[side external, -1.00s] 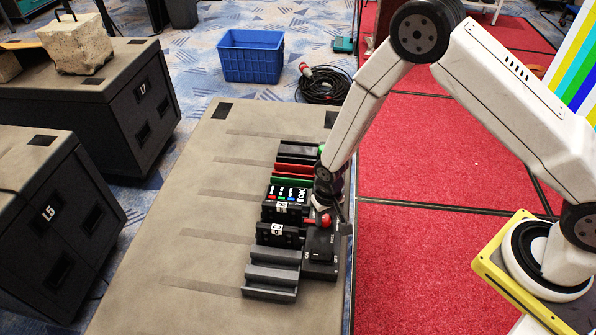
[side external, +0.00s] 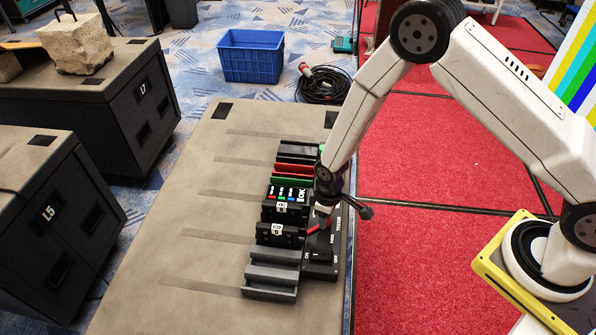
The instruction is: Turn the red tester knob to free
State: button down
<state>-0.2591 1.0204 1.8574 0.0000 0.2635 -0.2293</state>
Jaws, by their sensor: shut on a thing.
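The red tester knob (side external: 314,229) sits on top of the black tester box (side external: 320,256), at the right edge of the long table. My gripper (side external: 322,215) is down at the knob and shut on it. The arm's end covers part of the knob and of the box's upper face. The knob's red bar lies slanted in the picture, its lower left end showing. Small white markings are on the box face, but the word at the knob is too small to read.
Left of the tester stand black modules (side external: 285,212) with labels and coloured lights, in a row of grey, red and green slotted racks (side external: 270,282). The table's left part (side external: 190,260) is clear. A blue crate (side external: 251,58) and coiled cable (side external: 322,85) lie on the floor beyond.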

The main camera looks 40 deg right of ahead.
jog(key=n, duration=0.5)
jog(key=shift+n, duration=2.5)
jog(key=shift+c, duration=1.4)
grip_release()
jog(key=shift+r, duration=0.15)
jog(key=shift+r, duration=3.8)
jog(key=shift+d+r, duration=0.1)
